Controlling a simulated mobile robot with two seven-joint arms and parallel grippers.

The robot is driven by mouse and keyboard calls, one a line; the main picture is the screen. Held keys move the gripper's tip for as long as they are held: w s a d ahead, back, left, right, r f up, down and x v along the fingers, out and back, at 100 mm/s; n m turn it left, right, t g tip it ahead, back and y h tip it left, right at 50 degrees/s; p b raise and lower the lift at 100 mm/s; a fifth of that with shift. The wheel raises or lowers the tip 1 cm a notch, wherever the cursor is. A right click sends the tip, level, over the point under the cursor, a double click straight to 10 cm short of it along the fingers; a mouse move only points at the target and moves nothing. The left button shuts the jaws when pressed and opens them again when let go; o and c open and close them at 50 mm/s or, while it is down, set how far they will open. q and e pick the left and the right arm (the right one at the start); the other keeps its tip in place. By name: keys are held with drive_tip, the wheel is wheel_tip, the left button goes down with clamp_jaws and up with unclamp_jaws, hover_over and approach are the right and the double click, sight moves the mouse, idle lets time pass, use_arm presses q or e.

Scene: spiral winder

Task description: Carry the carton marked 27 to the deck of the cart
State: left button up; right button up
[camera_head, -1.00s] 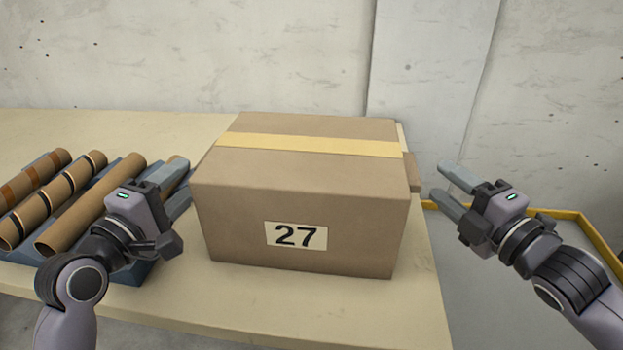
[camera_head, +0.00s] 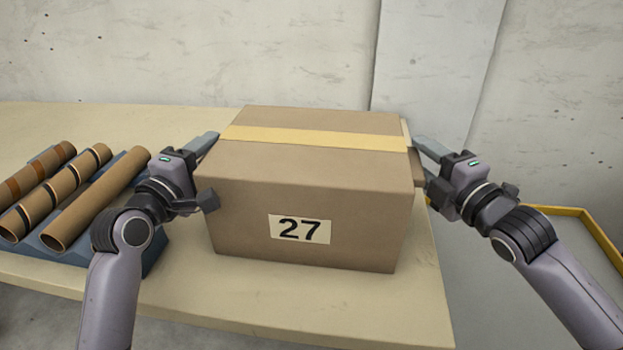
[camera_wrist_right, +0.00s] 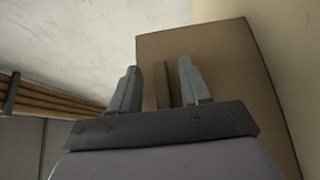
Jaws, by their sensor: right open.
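The carton marked 27 (camera_head: 300,190) is a closed brown box with a yellow tape strip and stands upright on the table. A brown strip (camera_head: 416,167) juts from its right side. My right gripper (camera_head: 422,158) is open at that side; in the right wrist view its fingers (camera_wrist_right: 157,88) stand either side of the strip (camera_wrist_right: 161,85), before the carton's side (camera_wrist_right: 215,70). My left gripper (camera_head: 205,148) is at the carton's left side; one finger shows, and its grip there is hidden. A grey surface with a yellow rim (camera_head: 590,222) lies at the right; I cannot tell whether it is the cart's deck.
Several cardboard tubes (camera_head: 95,200) lie on a blue-grey rack (camera_head: 152,262) on the table, close to my left arm. The pale table (camera_head: 330,305) has bare room in front of the carton and ends just right of it. A concrete wall (camera_head: 250,50) stands behind.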

use_arm(q)
clamp_jaws()
use_arm(e)
clamp_jaws()
use_arm(q)
drive_tip(key=shift+f, duration=0.1)
idle(1.1)
drive_tip(key=shift+r, duration=0.25)
use_arm(e)
drive_tip(key=shift+r, duration=0.2)
